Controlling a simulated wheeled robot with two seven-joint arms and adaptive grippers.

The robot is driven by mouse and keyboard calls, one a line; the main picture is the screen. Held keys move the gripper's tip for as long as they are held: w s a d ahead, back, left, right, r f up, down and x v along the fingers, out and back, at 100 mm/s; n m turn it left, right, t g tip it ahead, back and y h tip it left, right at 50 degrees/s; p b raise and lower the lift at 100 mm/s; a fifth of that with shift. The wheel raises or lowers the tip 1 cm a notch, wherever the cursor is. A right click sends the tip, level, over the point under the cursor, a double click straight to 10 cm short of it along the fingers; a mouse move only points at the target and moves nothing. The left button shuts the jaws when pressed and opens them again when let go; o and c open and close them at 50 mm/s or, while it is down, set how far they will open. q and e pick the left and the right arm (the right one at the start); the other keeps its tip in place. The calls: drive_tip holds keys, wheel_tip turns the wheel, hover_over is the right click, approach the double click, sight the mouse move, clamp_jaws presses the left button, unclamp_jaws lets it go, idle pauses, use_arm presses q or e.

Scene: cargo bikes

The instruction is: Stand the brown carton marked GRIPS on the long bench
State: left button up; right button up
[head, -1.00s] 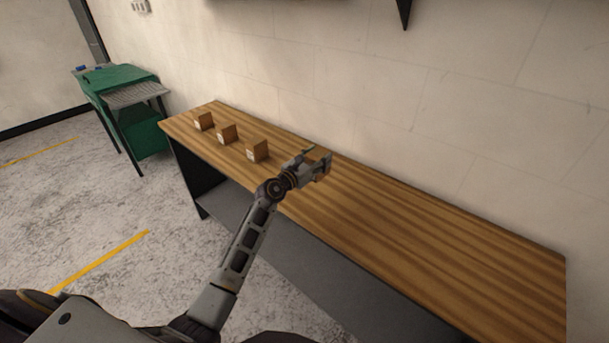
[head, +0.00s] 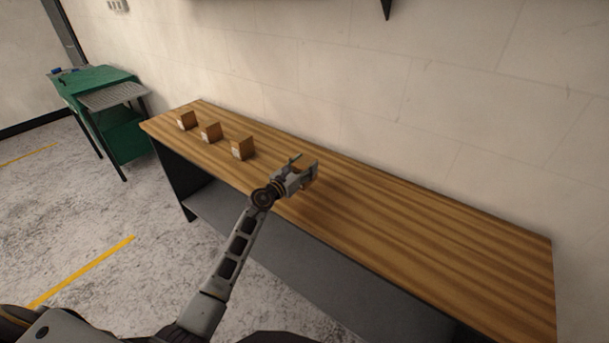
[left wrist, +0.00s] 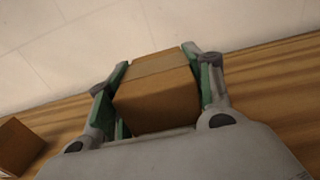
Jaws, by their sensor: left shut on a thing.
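My left gripper (head: 304,169) is over the long bench (head: 400,230), near the middle of its length. In the left wrist view it is shut on a brown carton (left wrist: 157,98), with a green-padded finger on each side. Lighter tape runs across the carton's top. No marking shows on the held carton, so I cannot read whether it says GRIPS. In the head view the gripper mostly hides it, and I cannot tell whether it touches the bench top. My right gripper is not in view.
Three brown cartons stand in a row on the bench's left part: a near one (head: 242,148), a middle one (head: 210,132) and a far one (head: 187,120). A green cart (head: 105,110) stands beyond the bench's left end. The bench's right half is clear. A wall runs behind.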

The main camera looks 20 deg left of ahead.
use_arm(q)
wheel_tip(320, 180, down, 2)
drive_tip(key=shift+f+b, duration=0.25)
drive_tip(key=shift+b, duration=0.3)
drive_tip(key=shift+f, duration=0.55)
drive_tip(key=shift+f+b, duration=0.1)
drive_tip(key=shift+b, duration=0.2)
drive_tip(key=o, duration=1.2)
drive_tip(key=shift+c, duration=0.2)
